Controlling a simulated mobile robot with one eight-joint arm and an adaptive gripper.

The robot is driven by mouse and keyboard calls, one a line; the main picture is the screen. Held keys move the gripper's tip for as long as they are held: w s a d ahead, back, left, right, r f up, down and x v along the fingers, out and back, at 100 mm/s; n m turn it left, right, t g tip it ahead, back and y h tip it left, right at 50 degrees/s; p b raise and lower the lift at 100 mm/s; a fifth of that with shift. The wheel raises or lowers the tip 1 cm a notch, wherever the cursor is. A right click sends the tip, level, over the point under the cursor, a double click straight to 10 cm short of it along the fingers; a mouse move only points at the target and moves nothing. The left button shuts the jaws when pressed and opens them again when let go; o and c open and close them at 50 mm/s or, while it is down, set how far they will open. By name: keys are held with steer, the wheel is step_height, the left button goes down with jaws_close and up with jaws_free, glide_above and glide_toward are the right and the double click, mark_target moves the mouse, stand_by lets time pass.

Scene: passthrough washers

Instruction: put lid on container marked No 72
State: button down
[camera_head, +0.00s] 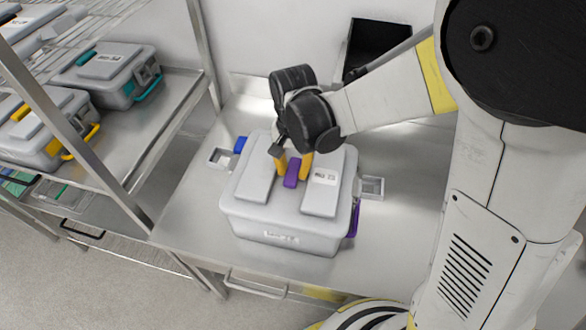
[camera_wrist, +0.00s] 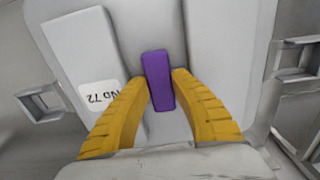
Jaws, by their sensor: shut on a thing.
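The grey container (camera_head: 272,233) stands on the steel table in the head view. A grey lid (camera_head: 255,178) with two raised panels and a purple handle (camera_head: 291,175) lies over its top. I cannot tell whether the lid is fully seated. A white label reading No 72 (camera_wrist: 99,96) is on one lid panel, upside down in the wrist view. My gripper (camera_head: 292,168) is above the lid, its yellow fingers shut on the purple handle, which also shows in the wrist view (camera_wrist: 158,80).
A blue piece (camera_head: 240,145) is at the lid's left and a purple latch (camera_head: 354,218) hangs at the right. Metal brackets (camera_head: 372,187) flank the container. Other lidded containers (camera_head: 108,72) sit on the left rack. The table's right side is clear.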

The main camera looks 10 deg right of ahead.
steer(key=shift+f+b, duration=0.7)
steer(key=shift+f, duration=0.05)
stand_by(0.5)
stand_by(0.3)
steer(key=c, duration=1)
jaws_free()
steer(key=shift+r, duration=0.1)
steer(key=shift+r+p, duration=2.45)
steer(key=shift+r, duration=1)
